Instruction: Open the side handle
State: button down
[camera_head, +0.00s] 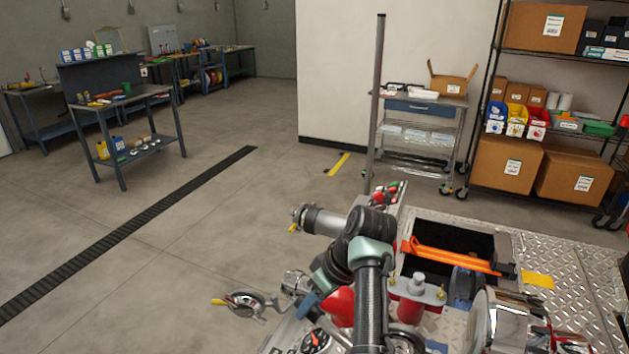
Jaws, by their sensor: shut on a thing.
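The bumper pump (585,270), with a silver tread-plate top, stands at the lower right. A metal side handle with a yellow tip (219,301) sticks out from its left side over the floor. My arm comes up from the bottom middle, bends and reaches down to the left. My gripper (303,294) is at the pump's left side, just right of the metal fitting that carries the handle. It is shut on the handle. The jaws are small and partly hidden, so the exact grip point is unclear. A grey pipe-like part with a yellow tip (293,228) shows above.
An orange tool (455,258) lies across a dark recess in the pump top. Red fittings and a gauge (317,341) are close to my arm. A grey post (375,100) stands behind. A steel cart (420,130), shelves and workbenches are farther back.

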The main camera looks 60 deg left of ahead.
jog(key=shift+s, duration=0.2)
jog(key=c, duration=0.5)
grip_release()
jog(key=shift+w+r, duration=0.15)
jog(key=shift+r, duration=0.15)
jog(key=b+v, duration=0.1)
jog(key=v, duration=1.1)
jog(key=shift+d+r, duration=0.1)
jog(key=shift+r, duration=0.1)
